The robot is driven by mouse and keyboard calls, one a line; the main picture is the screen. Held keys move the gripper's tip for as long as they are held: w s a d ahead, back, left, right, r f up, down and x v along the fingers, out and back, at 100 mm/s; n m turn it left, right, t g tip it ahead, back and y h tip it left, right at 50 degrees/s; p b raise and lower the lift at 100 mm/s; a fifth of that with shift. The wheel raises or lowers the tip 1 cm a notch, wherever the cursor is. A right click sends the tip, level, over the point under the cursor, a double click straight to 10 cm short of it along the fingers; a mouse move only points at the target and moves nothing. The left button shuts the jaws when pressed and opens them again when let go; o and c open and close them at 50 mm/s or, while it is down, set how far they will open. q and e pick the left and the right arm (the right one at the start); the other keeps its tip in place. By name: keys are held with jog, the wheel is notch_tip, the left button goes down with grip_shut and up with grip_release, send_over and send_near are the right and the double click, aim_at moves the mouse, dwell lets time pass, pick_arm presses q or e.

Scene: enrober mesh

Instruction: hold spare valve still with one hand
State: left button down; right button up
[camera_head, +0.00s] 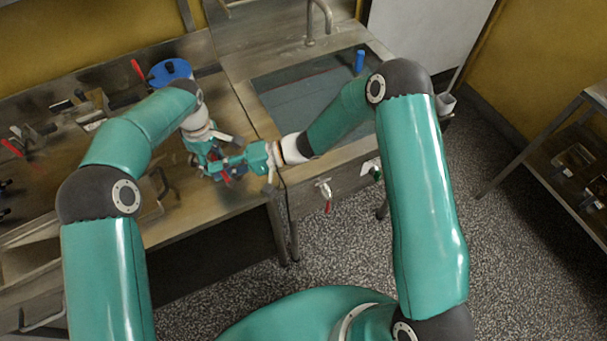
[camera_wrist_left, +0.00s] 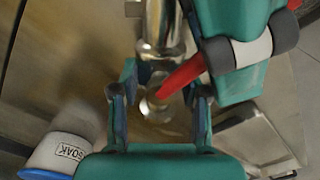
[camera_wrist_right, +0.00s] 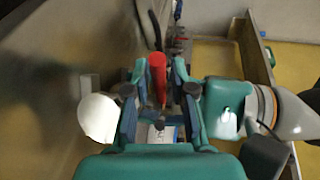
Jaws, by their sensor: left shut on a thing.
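The spare valve (camera_wrist_left: 158,100) has a shiny metal body and a red lever. In the left wrist view it lies between the fingers of my left gripper (camera_wrist_left: 160,95), which is shut on it above the bench. In the head view my left gripper (camera_head: 212,168) points down and largely hides the valve. My right gripper (camera_head: 238,164) comes in from the right, close beside the left one. In the right wrist view the red lever (camera_wrist_right: 157,75) stands between the fingers of my right gripper (camera_wrist_right: 160,85), with a gap showing; it looks open.
A white cup marked SOAK (camera_wrist_left: 68,148) stands near the left gripper. A sink with a tap (camera_head: 318,20) and a blue bottle (camera_head: 360,61) is behind. Another red-handled valve (camera_head: 327,194) sits on the bench front.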

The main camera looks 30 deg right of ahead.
jog(key=shift+s+a+f, duration=0.15)
jog(key=shift+f, duration=0.05)
